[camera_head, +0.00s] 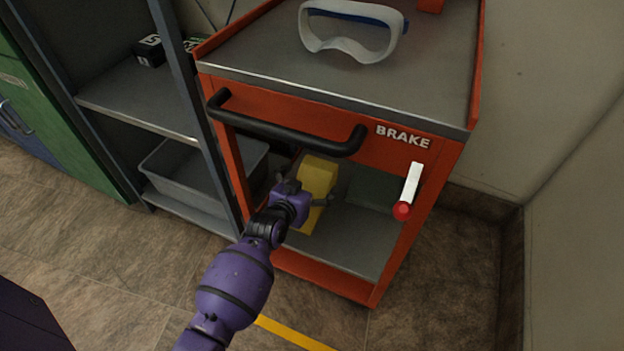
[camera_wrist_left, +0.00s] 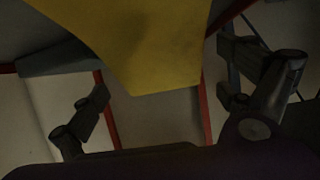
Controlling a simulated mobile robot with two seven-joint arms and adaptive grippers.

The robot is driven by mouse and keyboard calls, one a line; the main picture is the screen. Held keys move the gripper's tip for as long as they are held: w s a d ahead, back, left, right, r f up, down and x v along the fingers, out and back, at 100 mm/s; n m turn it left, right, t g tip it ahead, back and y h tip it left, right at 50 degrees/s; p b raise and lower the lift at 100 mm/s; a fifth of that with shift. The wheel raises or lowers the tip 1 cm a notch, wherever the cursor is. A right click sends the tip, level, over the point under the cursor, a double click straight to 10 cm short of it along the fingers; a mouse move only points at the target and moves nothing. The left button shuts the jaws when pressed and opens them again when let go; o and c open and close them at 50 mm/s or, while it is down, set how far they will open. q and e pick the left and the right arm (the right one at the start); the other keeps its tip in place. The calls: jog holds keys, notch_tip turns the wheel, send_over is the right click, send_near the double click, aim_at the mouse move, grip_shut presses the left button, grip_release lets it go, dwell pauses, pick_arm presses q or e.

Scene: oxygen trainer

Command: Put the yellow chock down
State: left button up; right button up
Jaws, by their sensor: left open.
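The yellow chock (camera_head: 318,174) stands on the grey lower shelf (camera_head: 349,240) of the red cart (camera_head: 450,165), below the black handle. My left gripper (camera_head: 305,191) is at the front of the chock and partly covers it. In the left wrist view, the chock (camera_wrist_left: 150,45) fills the top middle. There the two dark fingers of my left gripper (camera_wrist_left: 165,85) are spread wide apart, with clear gaps between them and the chock. The underside of the chock is hidden, so its contact with the shelf cannot be fully seen. My right gripper is not in view.
The black handle (camera_head: 285,130) crosses the cart's front above my gripper. A white brake lever with a red knob (camera_head: 403,210) is at right. Diving goggles (camera_head: 352,30) lie on the cart top. A shelf rack with a grey bin (camera_head: 195,172) stands at left.

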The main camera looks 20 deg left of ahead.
pick_arm(q)
jog(key=p+v, duration=0.3)
jog(key=v, duration=0.7)
jog(key=shift+p, duration=0.35)
jog(key=shift+s+r, duration=0.1)
jog(key=shift+s, duration=0.05)
dwell(0.5)
